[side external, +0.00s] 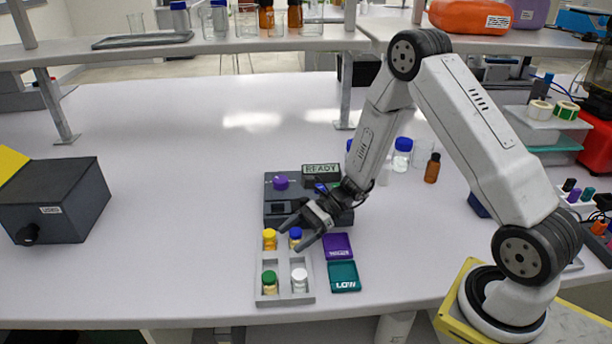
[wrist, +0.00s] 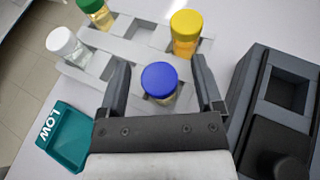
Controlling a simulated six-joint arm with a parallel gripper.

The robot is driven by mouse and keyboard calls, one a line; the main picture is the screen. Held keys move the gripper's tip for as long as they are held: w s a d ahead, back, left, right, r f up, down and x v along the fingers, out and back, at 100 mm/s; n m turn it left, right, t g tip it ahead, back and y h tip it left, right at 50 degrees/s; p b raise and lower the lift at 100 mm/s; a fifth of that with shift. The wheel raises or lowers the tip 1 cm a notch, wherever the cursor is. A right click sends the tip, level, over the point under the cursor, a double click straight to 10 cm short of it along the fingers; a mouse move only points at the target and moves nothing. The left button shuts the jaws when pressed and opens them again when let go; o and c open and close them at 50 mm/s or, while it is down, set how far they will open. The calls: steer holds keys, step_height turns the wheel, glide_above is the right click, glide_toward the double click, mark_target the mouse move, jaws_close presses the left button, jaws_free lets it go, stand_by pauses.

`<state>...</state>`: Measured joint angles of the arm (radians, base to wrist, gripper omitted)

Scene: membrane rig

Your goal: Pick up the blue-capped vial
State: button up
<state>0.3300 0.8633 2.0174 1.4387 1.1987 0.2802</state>
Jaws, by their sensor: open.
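The blue-capped vial (side external: 295,236) stands upright in a grey rack (side external: 285,299) near the table's front edge. In the wrist view the blue-capped vial (wrist: 159,82) shows between the two open fingers of my gripper (wrist: 165,88), apart from both. My gripper (side external: 303,231) is open and comes down over the rack from the right in the side view. A yellow-capped vial (side external: 269,239), a green-capped vial (side external: 270,283) and a white-capped vial (side external: 299,280) stand in the other slots. I cannot tell how high my fingertips are above the rack.
A dark device (side external: 283,190) with a purple knob stands just behind the rack, beside a READY display (side external: 321,171). A purple tray (side external: 338,246) and a teal LOW tray (side external: 344,276) lie right of the rack. A dark box (side external: 62,200) stands far left. The table's left middle is clear.

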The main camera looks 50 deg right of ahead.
stand_by(0.3)
jaws_close()
steer(key=shift+r, duration=0.15)
steer(key=shift+r, duration=0.7)
steer(key=s+r, duration=1.1)
steer(key=s, duration=0.3)
steer(key=shift+d+r, duration=0.15)
steer(key=shift+d, duration=0.3)
steer(key=shift+w, duration=0.1)
